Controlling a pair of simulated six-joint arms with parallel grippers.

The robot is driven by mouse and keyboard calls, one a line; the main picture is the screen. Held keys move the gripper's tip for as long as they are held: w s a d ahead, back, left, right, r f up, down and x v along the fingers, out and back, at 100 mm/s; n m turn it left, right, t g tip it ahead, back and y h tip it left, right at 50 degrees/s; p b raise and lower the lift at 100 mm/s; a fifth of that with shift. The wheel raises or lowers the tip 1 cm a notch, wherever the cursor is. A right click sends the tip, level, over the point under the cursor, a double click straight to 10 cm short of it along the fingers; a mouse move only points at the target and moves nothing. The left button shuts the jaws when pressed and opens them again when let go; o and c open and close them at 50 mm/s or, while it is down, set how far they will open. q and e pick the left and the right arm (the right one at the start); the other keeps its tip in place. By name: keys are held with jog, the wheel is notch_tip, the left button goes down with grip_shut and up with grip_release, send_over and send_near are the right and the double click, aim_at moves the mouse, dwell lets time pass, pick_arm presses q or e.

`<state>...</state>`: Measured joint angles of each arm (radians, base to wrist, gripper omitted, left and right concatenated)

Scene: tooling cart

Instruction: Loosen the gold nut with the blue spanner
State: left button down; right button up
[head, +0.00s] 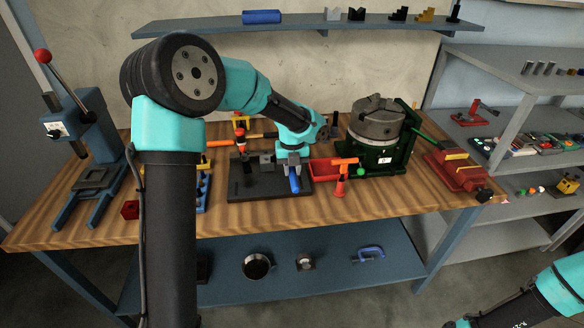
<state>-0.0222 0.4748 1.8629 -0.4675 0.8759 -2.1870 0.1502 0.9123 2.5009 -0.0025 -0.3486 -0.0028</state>
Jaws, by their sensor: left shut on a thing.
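My left gripper (292,163) is over the black plate (248,190) on the wooden bench, pointing down. It is shut on the blue spanner (294,183), whose blue length shows below the fingers, near the plate's right side. I cannot make out the gold nut; the gripper and spanner may cover it. I cannot tell whether the spanner's head is around a nut. Grey blocks (266,161) stand on the plate just left of the gripper. Part of my right arm shows at the lower right; its gripper cannot be made out.
A red tray (322,176) and an orange-red upright tool (341,184) are close on the right. Behind them stands a green machine with a grey chuck (378,122). A red vise (458,170) is farther right. A blue lever press (84,135) stands at left.

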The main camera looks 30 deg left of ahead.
pick_arm(q)
jog(key=shift+f, duration=0.35)
dwell(0.8)
jog(key=shift+d, duration=0.15)
jog(key=shift+w+d+n, duration=0.55)
jog(key=shift+d+n, duration=0.05)
jog(key=shift+n, duration=0.3)
jog(key=shift+w+d+n, duration=0.6)
jog(key=shift+w+n, duration=0.15)
jog(key=shift+n, duration=0.25)
jog(key=shift+r, duration=0.15)
jog(key=shift+r, duration=2.35)
jog(key=shift+s, duration=0.1)
